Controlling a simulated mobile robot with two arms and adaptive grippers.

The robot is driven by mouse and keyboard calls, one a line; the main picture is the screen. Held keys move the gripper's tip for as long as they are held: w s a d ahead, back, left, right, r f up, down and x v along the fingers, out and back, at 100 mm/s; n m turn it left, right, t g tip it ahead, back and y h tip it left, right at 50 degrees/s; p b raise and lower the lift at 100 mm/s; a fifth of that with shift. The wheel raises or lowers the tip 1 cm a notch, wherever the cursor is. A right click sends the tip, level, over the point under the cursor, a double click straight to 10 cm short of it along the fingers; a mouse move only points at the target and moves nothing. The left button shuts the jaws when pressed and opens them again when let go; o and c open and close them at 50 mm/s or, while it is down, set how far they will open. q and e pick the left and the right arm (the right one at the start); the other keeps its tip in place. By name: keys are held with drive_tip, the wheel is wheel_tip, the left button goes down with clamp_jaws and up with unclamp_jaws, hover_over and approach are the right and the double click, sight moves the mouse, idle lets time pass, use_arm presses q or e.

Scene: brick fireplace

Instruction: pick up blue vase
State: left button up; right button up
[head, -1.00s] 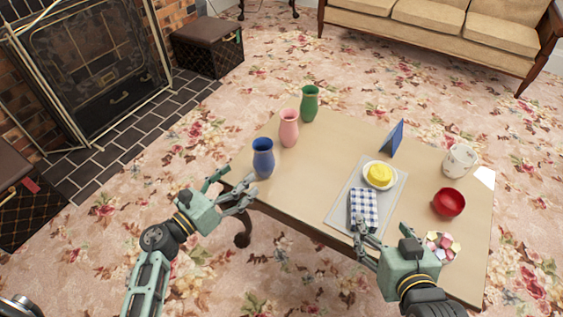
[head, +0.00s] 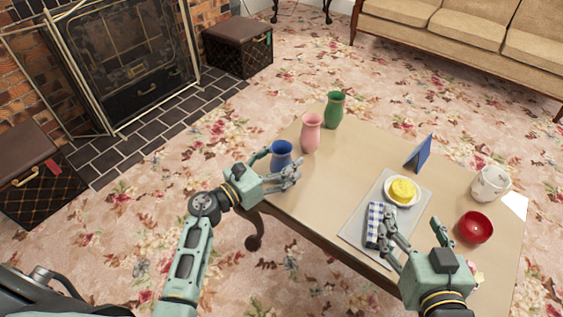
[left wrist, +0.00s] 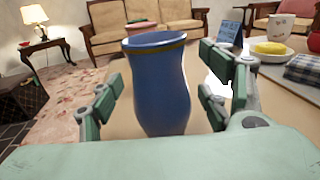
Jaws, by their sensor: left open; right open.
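The blue vase (head: 281,153) stands upright at the left end of the table (head: 322,195). My left gripper (head: 278,166) is open at the vase and hides its lower part in the head view. In the left wrist view the vase (left wrist: 158,90) stands between the two open fingers (left wrist: 160,100), with a gap showing on each side. My right gripper (head: 388,240) is open near the front of the table, beside the blue checked cloth (head: 375,222). From the head view I cannot tell whether it touches the cloth.
A pink vase (head: 311,134) and a green vase (head: 334,110) stand behind the blue one. A yellow item on a plate (head: 402,190), a blue card (head: 418,154), a white mug (head: 490,184) and a red bowl (head: 475,228) are to the right.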

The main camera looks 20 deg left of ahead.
use_arm(q)
drive_tip(key=c, duration=1.3)
drive_tip(key=shift+c, duration=0.7)
drive_tip(key=shift+r, duration=0.15)
